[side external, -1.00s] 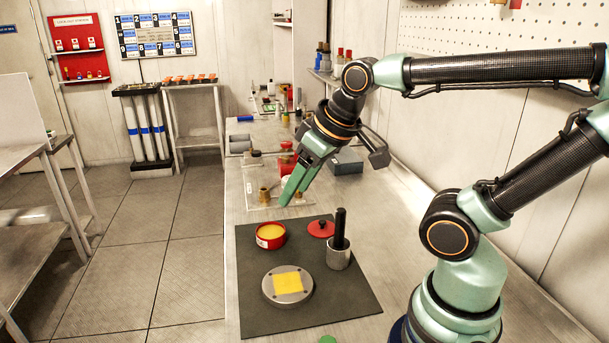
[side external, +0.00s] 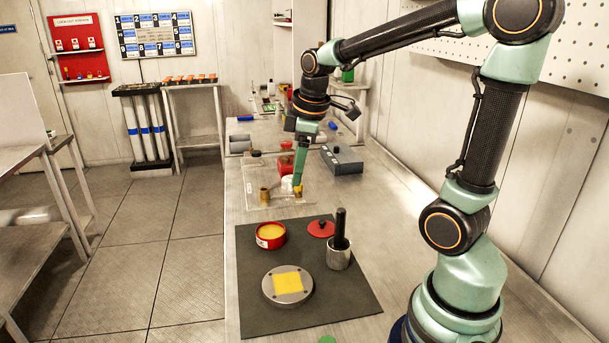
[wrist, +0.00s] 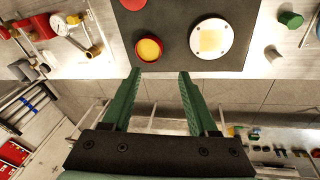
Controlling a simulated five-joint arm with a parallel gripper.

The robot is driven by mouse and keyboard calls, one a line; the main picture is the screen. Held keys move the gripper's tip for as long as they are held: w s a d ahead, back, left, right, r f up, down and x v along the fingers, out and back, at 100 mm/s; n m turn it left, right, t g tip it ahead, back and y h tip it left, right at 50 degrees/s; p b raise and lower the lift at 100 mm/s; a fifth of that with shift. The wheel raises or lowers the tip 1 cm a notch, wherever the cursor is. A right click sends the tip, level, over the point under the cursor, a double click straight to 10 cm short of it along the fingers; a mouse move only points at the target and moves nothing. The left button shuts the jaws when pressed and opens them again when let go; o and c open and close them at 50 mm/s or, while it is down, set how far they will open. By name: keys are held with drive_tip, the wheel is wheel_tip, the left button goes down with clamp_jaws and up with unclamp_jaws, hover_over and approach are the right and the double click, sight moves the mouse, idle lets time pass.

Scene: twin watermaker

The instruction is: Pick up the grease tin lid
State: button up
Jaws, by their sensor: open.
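The red grease tin lid (side external: 321,228) lies flat on the dark mat, its small dark knob up. It is partly cut off at the top edge of the wrist view (wrist: 132,4). The open red tin (side external: 270,236) with yellow grease stands to its left; it also shows in the wrist view (wrist: 149,49). My gripper (side external: 298,187) points down beyond the mat's far edge, behind and left of the lid. In the wrist view my gripper (wrist: 160,73) has its two green fingers apart with nothing between them.
On the mat (side external: 255,305) are a metal cup (side external: 338,258) with a black handle, close to the lid, and a round plate (side external: 303,297) with a yellow square. A board with brass fittings (side external: 264,195) lies near my gripper. The bench's right side is clear.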

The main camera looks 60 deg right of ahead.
drive_tip(key=w+d+f+n+g, duration=0.2)
drive_tip(key=d+f+n, duration=0.25)
drive_tip(key=d, duration=0.35)
drive_tip(key=n, duration=0.3)
hover_over(322, 221)
wheel_tip(322, 221, down, 6)
drive_tip(key=r, duration=0.1)
drive_tip(key=shift+g+y, duration=0.4)
wheel_tip(322, 221, down, 12)
drive_tip(key=shift+w+f, duration=0.1)
drive_tip(key=shift+f, duration=0.05)
drive_tip(key=shift+c, duration=0.2)
clamp_jaws()
